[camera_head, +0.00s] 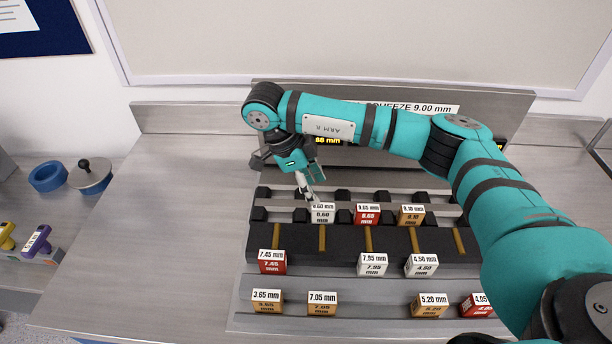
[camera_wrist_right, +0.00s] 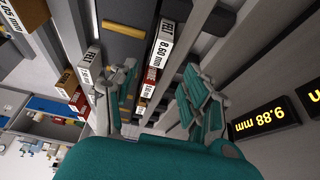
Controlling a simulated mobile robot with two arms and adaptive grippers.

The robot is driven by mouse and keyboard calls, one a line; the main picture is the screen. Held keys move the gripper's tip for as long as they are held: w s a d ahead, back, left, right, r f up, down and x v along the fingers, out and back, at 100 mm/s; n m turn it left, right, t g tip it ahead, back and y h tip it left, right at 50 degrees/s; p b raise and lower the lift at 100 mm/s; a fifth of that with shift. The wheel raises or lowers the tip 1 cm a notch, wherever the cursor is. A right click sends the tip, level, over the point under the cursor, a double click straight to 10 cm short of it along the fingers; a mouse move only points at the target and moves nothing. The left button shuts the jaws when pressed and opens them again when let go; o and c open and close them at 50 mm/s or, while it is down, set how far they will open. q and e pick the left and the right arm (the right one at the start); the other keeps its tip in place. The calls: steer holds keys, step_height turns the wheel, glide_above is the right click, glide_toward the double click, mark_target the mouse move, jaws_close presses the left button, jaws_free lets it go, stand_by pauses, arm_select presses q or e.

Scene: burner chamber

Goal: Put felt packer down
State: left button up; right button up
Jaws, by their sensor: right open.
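A white felt packer (camera_head: 322,214) labelled 8.60 mm stands in the rear row of the dark rack, at its left part. It also shows in the right wrist view (camera_wrist_right: 160,45), lying between the lines of the two fingers. My right gripper (camera_head: 308,196) reaches down from behind just above and left of this packer. Its fingers are apart in the right wrist view (camera_wrist_right: 160,95), with nothing clearly clamped between them. Whether a finger touches the packer I cannot tell. My left gripper is not in view.
A red 8.65 block (camera_head: 367,216) and a tan block (camera_head: 411,216) stand to the right in the same row. More labelled blocks, such as the red 7.45 one (camera_head: 272,263), stand in front. The bench (camera_head: 170,220) is clear at left. A blue ring (camera_head: 48,176) lies far left.

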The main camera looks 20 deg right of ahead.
steer(key=v, duration=0.4)
stand_by(0.4)
